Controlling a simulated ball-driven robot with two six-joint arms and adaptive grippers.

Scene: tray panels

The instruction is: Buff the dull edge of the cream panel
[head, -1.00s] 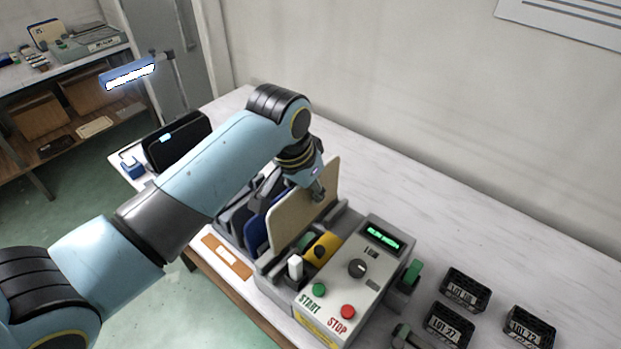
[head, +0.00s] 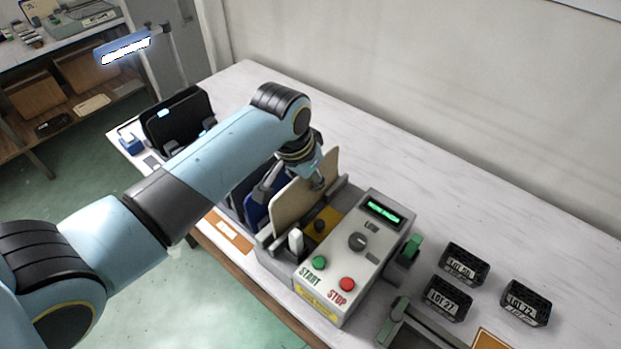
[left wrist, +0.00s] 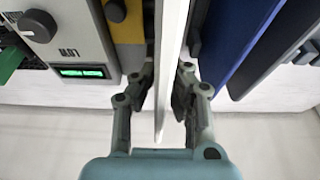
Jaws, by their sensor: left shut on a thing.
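The cream panel (head: 302,196) stands on edge beside the control box, at the yellow part of the machine (head: 325,218). In the left wrist view the panel (left wrist: 170,60) shows nearly edge-on between my fingers. My left gripper (head: 318,183) is shut on the panel near its upper right edge; its fingers (left wrist: 165,98) lie on both faces in the left wrist view. The control box (head: 350,255) carries a lit green display, a dark knob, a green START button and a red STOP button. I cannot tell which edge is dull. My right gripper is not in view.
A blue panel (head: 256,211) and dark panels stand just left of the cream one. Small black bins (head: 464,264) with lot labels stand at right. A dark tray rack (head: 178,122) stands at the back left. The bench along the wall is clear.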

